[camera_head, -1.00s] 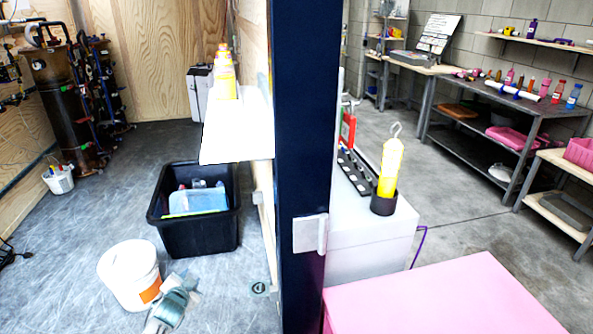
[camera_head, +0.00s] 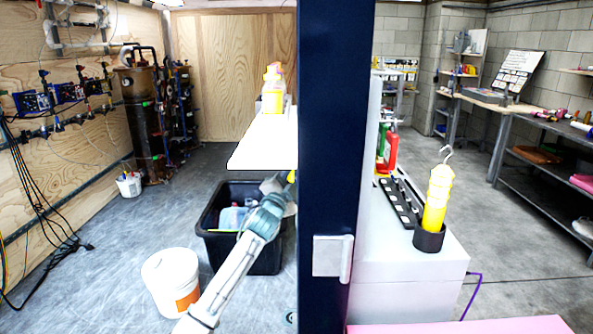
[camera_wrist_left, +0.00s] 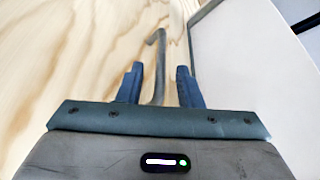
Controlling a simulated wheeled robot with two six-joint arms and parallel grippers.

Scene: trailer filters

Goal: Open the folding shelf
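A white shelf (camera_head: 265,142) stands out level from the wooden wall in the head view, with yellow bottles (camera_head: 272,92) on it. Its right end is hidden behind the dark blue post (camera_head: 336,150). My left gripper (camera_head: 284,186) is just below the shelf, over the black bin, its tip partly hidden by the post. In the left wrist view the two blue fingers (camera_wrist_left: 160,84) are apart. A thin grey bent rod (camera_wrist_left: 159,65) shows between them, touching neither visibly. A white panel (camera_wrist_left: 245,70) lies to the right against the wood. My right gripper is not in view.
The black bin (camera_head: 215,250) and a white bucket (camera_head: 168,280) stand on the floor beside my left arm. The post with a light grey plate (camera_head: 332,257) is close on the right. A white cabinet (camera_head: 405,280) stands right of it. The left floor is mostly clear.

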